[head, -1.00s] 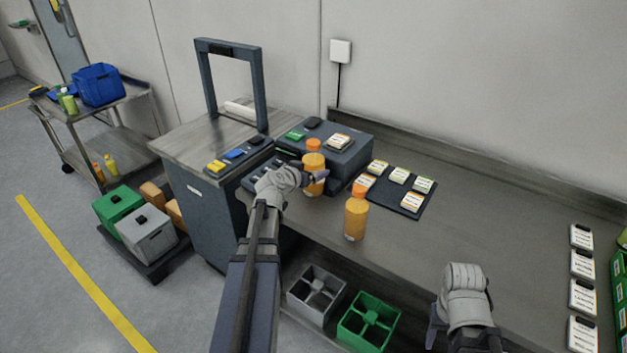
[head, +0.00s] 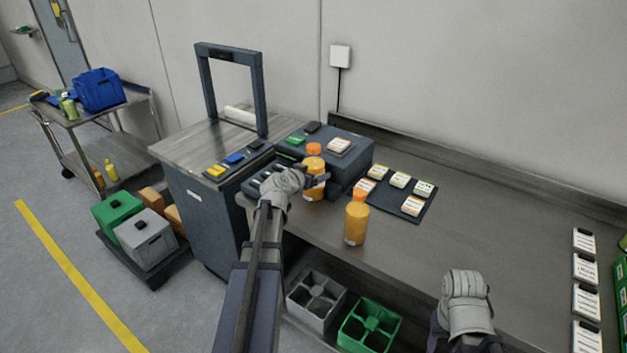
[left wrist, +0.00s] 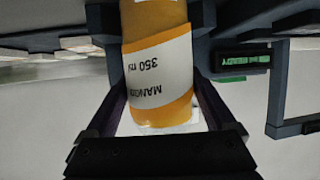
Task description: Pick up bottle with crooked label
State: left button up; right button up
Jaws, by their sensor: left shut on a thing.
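An orange bottle with an orange cap (head: 314,164) stands at the left part of the bench, in front of the dark machine box. My left gripper (head: 312,183) is shut on this bottle at its body. In the left wrist view the bottle (left wrist: 160,110) fills the space between the fingers, and its white label, with upside-down "MANGO" and "350 ml" text, sits slanted.
A dark mat (head: 424,213) with several label packs lies behind the second bottle. The machine box (head: 352,162) stands behind the held bottle. Grey and green crates (head: 368,325) sit below the bench edge. The middle of the bench (head: 480,225) is clear.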

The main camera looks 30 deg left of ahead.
pick_arm(q)
grip_shut()
jog(key=shift+r, duration=0.2)
notch_tip(320, 180, up, 18)
jog(key=p, duration=1.8)
jog(key=shift+f, duration=0.15)
